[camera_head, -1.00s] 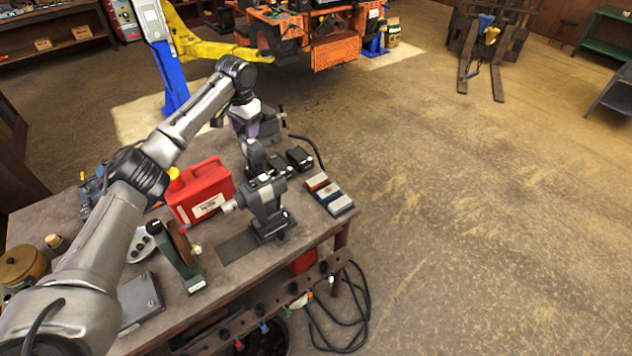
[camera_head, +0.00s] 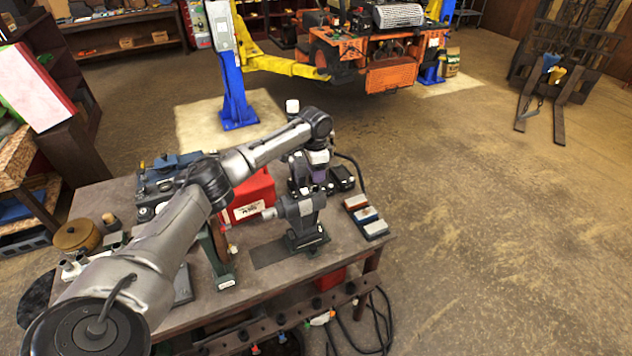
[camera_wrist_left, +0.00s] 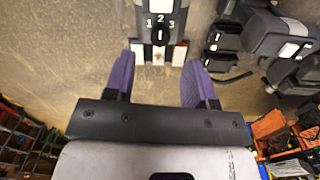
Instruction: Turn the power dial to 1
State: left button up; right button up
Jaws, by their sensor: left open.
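The power dial (camera_wrist_left: 160,36) is a round black knob with a white mark on a dark panel in the left wrist view. The numbers 1, 2 and 3 stand in an arc around its top, and the mark looks upright, toward 2. My left gripper (camera_wrist_left: 151,82) is open, its two purple fingers apart and empty, with the dial above and between them in the picture. In the head view my left gripper (camera_head: 318,165) hangs down over the far right part of the bench; its fingertips are hard to make out. The dial cannot be picked out there.
An orange mower (camera_head: 390,75) and a blue lift post (camera_head: 233,92) stand behind. The floor right of the bench is open.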

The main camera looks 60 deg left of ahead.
aim_at(316, 185)
pick_arm(q)
notch_tip(316, 185, down, 4)
jog(key=shift+r, duration=0.15)
jog(key=shift+f+p, duration=0.35)
jog(key=shift+f, duration=0.55)
jog(key=c, duration=0.9)
jog(key=n+p, duration=0.2)
jog(key=p, duration=0.1)
jog(key=shift+d+r, duration=0.1)
jog(key=shift+r, duration=0.15)
jog(key=shift+c, duration=0.2)
jog(key=n+p, duration=0.2)
jog(key=shift+p, duration=0.3)
jog(key=shift+f+n+p, duration=0.15)
jog(key=shift+n+p, duration=0.35)
jog(key=shift+n, duration=0.3)
